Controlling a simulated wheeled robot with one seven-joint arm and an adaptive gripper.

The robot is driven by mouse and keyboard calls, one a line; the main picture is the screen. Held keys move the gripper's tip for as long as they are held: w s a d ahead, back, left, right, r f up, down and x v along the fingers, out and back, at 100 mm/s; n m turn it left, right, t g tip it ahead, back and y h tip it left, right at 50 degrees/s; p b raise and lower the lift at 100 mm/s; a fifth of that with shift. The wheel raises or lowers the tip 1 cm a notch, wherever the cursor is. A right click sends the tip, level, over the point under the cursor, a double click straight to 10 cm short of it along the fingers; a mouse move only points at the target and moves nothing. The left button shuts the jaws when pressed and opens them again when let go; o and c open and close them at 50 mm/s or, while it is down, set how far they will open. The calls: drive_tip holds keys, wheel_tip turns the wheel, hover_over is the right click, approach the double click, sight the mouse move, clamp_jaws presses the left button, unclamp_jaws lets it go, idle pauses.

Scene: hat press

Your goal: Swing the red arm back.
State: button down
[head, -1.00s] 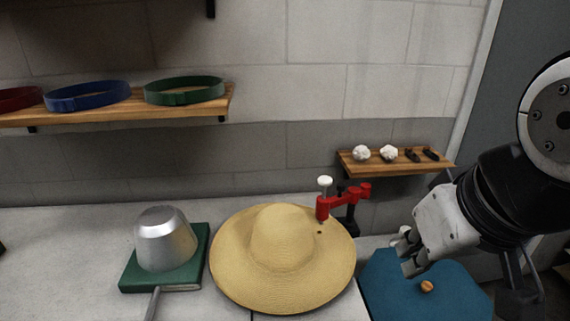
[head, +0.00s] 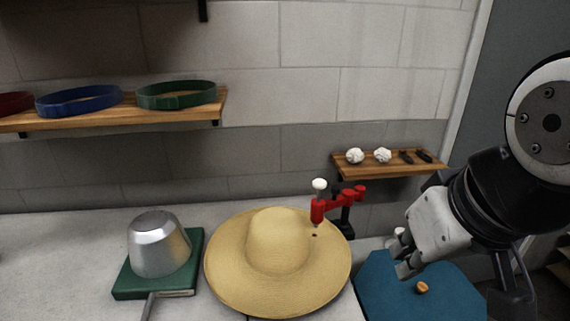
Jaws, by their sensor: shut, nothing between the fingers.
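The red arm (head: 341,201) sits on a black post (head: 347,220) behind the right part of the straw hat (head: 231,268). Its left end, with a white knob (head: 319,185) on top, reaches over the hat's back right brim. A small dark spot shows on the brim just below that end. My gripper (head: 401,256) is at the right, over the blue mat, apart from the red arm and to its right and front. Its fingers point down and left, shut and empty.
A metal block with a handle (head: 158,246) stands on a green base (head: 198,264) left of the hat. A small orange-brown object (head: 422,287) lies on the blue mat (head: 385,290). Wall shelves hold coloured bands (head: 177,95), white pieces (head: 382,155) and dark pieces (head: 415,156).

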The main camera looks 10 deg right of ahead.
drive_tip(key=c, duration=1.8)
unclamp_jaws()
drive_tip(key=shift+w, duration=0.15)
drive_tip(key=shift+o, duration=0.6)
drive_tip(key=w+r+n+h+b, duration=0.1)
drive_tip(key=w+r+n, duration=0.1)
drive_tip(key=w+n, duration=0.5)
drive_tip(key=shift+w+d+n, duration=0.3)
drive_tip(key=shift+w+d, duration=0.15)
drive_tip(key=shift+w, duration=0.5)
drive_tip(key=n+g+h+b, duration=0.1)
drive_tip(key=n+b, duration=0.2)
drive_tip(key=n, duration=2)
hover_over(335, 187)
drive_tip(key=s+a, duration=0.2)
drive_tip(key=s, duration=0.3)
wheel_tip(335, 187, down, 8)
drive_tip(key=x, duration=1.2)
drive_tip(key=shift+w+f, duration=0.15)
drive_tip(key=shift+f, duration=0.25)
clamp_jaws()
